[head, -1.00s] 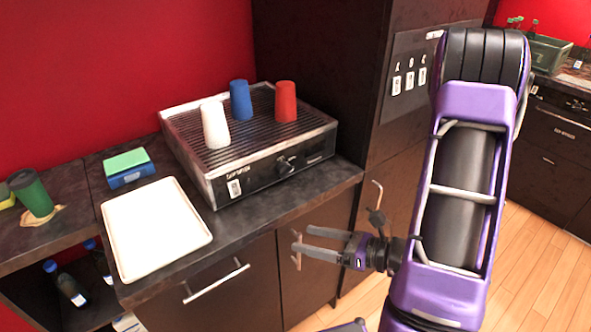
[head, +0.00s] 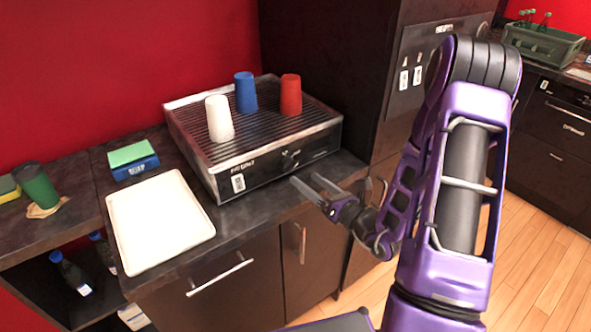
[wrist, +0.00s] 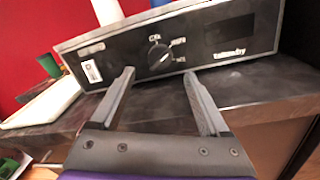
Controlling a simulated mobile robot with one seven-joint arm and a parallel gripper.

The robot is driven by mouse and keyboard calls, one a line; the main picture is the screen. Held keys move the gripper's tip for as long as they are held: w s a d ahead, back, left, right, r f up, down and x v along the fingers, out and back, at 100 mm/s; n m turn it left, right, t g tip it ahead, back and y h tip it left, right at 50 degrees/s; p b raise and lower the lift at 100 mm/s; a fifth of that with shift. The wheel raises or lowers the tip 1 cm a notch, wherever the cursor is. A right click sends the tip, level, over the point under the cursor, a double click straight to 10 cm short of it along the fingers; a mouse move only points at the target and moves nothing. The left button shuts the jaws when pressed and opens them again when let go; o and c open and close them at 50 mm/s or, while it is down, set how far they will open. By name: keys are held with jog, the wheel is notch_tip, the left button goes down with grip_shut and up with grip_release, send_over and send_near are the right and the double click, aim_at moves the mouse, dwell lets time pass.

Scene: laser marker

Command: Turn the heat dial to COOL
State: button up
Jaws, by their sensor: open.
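The heat dial (wrist: 160,60) is a dark round knob on the black front panel of the laser marker (head: 262,178). In the wrist view, small white labels ring it; one at the upper left seems to begin with C, and the rest are too blurred to read surely. The dial also shows small in the head view (head: 290,159). My gripper (head: 305,186) is open and empty in front of the panel, just below and short of the dial. In the wrist view the two fingers (wrist: 160,78) are spread to either side of the dial, apart from it.
White (head: 219,118), blue (head: 245,92) and red (head: 291,95) cups stand on the machine's ribbed top. A white tray (head: 160,222) and a blue box with green top (head: 133,160) lie on the counter to the left. The counter's front edge runs below my gripper.

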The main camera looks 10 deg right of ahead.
aim_at(293, 169)
jog(key=x, duration=0.5)
jog(key=shift+w+a, duration=0.15)
jog(key=shift+w, duration=0.2)
grip_shut()
